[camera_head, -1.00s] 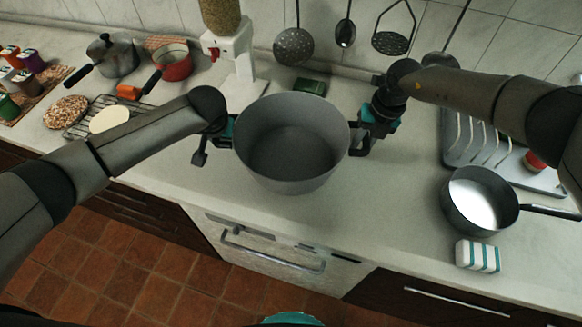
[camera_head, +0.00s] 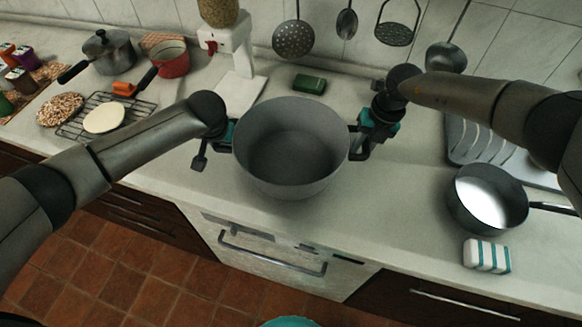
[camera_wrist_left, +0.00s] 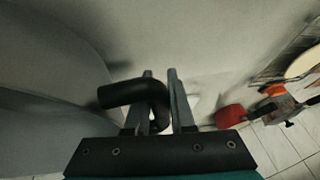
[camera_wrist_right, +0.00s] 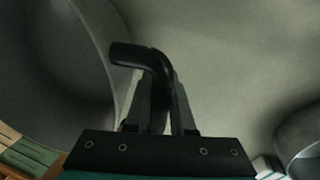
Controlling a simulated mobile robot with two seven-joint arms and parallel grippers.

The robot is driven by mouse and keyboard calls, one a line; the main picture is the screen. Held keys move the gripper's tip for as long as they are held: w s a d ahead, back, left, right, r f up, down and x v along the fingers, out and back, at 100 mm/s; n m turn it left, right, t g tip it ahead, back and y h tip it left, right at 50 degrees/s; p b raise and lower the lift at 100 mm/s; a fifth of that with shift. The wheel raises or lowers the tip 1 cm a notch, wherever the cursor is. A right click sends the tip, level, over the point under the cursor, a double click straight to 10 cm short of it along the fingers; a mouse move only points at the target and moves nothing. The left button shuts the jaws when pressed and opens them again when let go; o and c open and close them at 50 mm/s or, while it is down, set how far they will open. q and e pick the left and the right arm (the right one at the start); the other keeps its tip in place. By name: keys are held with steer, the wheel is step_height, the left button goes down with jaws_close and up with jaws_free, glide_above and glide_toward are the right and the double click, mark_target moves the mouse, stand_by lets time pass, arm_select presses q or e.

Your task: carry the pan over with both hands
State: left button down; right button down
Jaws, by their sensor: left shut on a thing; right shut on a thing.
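The large grey pan (camera_head: 290,178) is in the middle of the head view, upright and empty, held between my two grippers. My left gripper (camera_head: 230,134) is at its left side. In the left wrist view the left gripper (camera_wrist_left: 160,95) is shut on the pan's black handle (camera_wrist_left: 125,93). My right gripper (camera_head: 357,142) is at the pan's right side. In the right wrist view the right gripper (camera_wrist_right: 160,95) is shut on the other black handle (camera_wrist_right: 130,54). Whether the pan's bottom touches the counter is hidden.
The counter (camera_head: 400,215) is clear just right of the pan. A small saucepan (camera_head: 462,212), a striped block (camera_head: 487,256) and a dish rack (camera_head: 475,150) stand at right. A green sponge (camera_head: 309,84) and a dispenser (camera_head: 240,60) are behind. A wire rack (camera_head: 140,108) lies left.

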mark_target(218, 145)
arm_select(q)
steer(key=shift+f+b, duration=0.6)
steer(key=shift+f, duration=0.1)
arm_select(e)
steer(key=shift+f, duration=0.7)
arm_select(q)
steer(key=c, duration=0.8)
jaws_free()
steer(key=shift+r, duration=0.1)
arm_select(e)
steer(key=c, duration=0.8)
jaws_free()
steer(key=shift+r, duration=0.1)
arm_select(q)
steer(key=shift+o, duration=0.2)
steer(key=shift+r, duration=0.1)
arm_select(e)
steer(key=shift+o, duration=0.2)
arm_select(q)
steer(key=shift+v, duration=3.85)
arm_select(e)
step_height(218, 145, up, 12)
steer(key=d, duration=0.2)
steer(key=shift+d, duration=0.2)
